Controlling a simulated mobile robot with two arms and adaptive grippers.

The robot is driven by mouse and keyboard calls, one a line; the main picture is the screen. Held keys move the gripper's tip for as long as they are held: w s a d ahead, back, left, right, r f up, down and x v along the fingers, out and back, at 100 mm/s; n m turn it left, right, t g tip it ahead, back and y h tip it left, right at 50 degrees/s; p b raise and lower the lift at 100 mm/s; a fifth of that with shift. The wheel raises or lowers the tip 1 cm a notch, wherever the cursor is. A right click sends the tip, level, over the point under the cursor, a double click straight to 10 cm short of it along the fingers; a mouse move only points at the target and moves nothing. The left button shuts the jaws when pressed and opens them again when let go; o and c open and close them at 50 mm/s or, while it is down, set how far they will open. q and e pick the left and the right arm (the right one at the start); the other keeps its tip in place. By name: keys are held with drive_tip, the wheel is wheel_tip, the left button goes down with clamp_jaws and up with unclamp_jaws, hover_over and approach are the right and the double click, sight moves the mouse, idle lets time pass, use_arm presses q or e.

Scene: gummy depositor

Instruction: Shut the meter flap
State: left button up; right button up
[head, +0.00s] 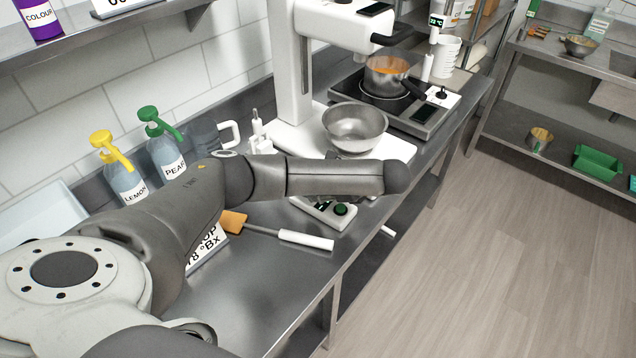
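A small white device with a dark display and a green round knob (340,210), which looks like the meter, sits near the front edge of the steel counter. My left arm crosses in front of its upper part, and I cannot make out a flap or whether one is open. My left arm comes in from the left and bends over the counter, but its gripper does not show. My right gripper is not in view.
A spatula (306,240) lies on the counter with a label card beside it. A steel bowl (355,127) stands on a white mixer-like machine. A pot (388,76) of orange liquid sits on a hotplate (432,116). Pump bottles (126,183) stand by the wall.

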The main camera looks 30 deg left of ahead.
sight(327, 203)
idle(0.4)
use_arm(q)
drive_tip(key=o, duration=1)
drive_tip(key=shift+o, duration=0.2)
drive_tip(key=shift+v, duration=0.95)
drive_tip(key=shift+w+d+r, duration=0.1)
drive_tip(key=shift+d+r, duration=0.25)
drive_tip(key=shift+d, duration=0.15)
drive_tip(key=v, duration=0.9)
drive_tip(key=shift+f, duration=0.15)
